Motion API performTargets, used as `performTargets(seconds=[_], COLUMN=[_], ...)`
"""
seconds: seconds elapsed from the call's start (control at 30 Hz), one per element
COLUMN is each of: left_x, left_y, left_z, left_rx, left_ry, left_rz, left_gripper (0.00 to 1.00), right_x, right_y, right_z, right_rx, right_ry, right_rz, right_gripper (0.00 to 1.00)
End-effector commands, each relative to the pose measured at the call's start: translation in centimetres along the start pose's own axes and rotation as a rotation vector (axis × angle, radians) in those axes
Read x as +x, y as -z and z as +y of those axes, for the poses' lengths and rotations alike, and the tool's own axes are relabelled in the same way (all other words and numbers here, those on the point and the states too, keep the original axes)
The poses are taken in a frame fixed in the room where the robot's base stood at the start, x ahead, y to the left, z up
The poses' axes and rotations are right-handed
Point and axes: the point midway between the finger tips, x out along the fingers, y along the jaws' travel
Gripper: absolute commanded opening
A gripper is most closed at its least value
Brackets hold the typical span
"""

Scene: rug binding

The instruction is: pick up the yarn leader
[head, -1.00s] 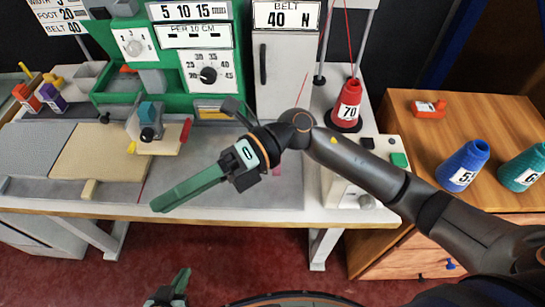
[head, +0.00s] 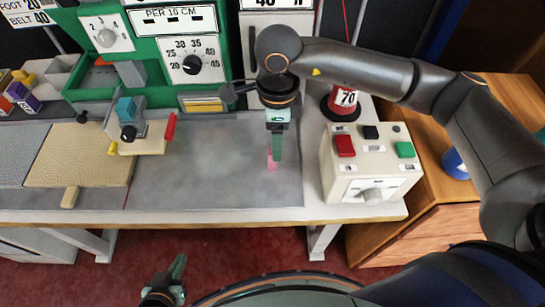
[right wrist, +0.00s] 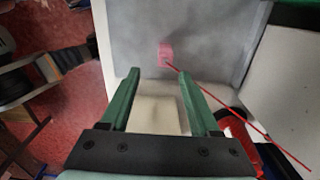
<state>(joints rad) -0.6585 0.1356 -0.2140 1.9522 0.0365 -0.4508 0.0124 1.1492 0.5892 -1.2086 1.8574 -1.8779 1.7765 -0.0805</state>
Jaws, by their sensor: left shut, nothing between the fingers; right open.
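The yarn leader appears as a pink tab (head: 272,161) lying on the grey table plate, partly hidden behind my right gripper in the head view. In the right wrist view the pink tab (right wrist: 166,52) lies flat beyond the fingertips, with a red yarn running from it towards the lower right. My right gripper (head: 277,158) points down near the tab. In its wrist view the fingers (right wrist: 158,76) are apart with no tab between them. My left gripper (head: 180,264) is shut and empty, low in front of the table, far from the tab.
A control box (head: 365,165) with red and green buttons stands right of the plate. The red yarn cone (head: 343,106) is behind it. A beige foot unit (head: 140,138) with a red lever stands left. The plate between is clear.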

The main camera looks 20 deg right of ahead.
Motion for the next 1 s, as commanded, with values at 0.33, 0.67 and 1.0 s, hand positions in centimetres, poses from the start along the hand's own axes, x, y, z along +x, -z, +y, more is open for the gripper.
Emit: performTargets(seconds=[0.33, 0.67, 1.0], left_x=[-0.3, -0.3, -0.3], left_y=[0.1, 0.0, 0.0], left_z=[0.0, -0.1, -0.2], left_rx=[0.0, 0.0, 0.0], left_ry=[0.0, 0.004, 0.005], left_rz=[-0.001, -0.001, 0.0], left_gripper=[0.0, 0.0, 0.0], right_x=[3.4, 6.5, 6.5], right_y=[-0.6, -0.8, -0.8], right_z=[-0.4, -0.7, -0.7], right_rx=[0.0, -0.001, -0.001], right_ry=[-0.004, 0.0, -0.001], right_rz=[0.001, -0.002, -0.002], right_gripper=[0.62, 0.62, 0.43])
